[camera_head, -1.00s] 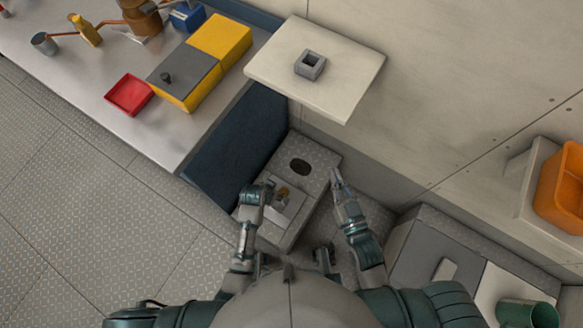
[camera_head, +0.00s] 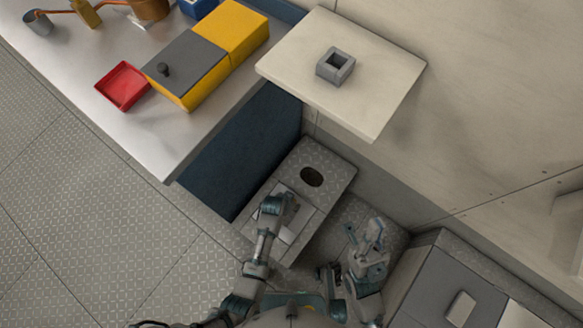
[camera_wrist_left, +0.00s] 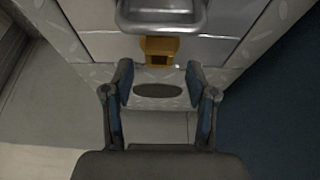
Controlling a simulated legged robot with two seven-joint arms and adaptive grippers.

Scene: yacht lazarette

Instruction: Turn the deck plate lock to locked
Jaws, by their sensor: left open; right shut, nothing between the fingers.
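The grey deck unit (camera_head: 330,165) with a dark oval hole (camera_head: 312,176) stands below me in the head view. A light plate (camera_head: 301,224) is set in its top, partly covered by my left arm. In the left wrist view a small brass-yellow fitting with a dark square opening (camera_wrist_left: 160,48), which looks like the lock, sits just beyond my fingertips; its setting cannot be told. My left gripper (camera_head: 280,204) is over the plate; its open fingers (camera_wrist_left: 160,85) are apart with nothing between them. My right gripper (camera_head: 367,230) is shut and empty, to the right of the unit.
A cream shelf (camera_head: 390,85) with a grey square socket (camera_head: 335,66) overhangs behind the unit. A metal bench (camera_head: 150,130) holds a red tray (camera_head: 123,86) and a yellow box (camera_head: 235,32). A grey locker (camera_head: 440,285) stands at right. Open patterned floor lies left.

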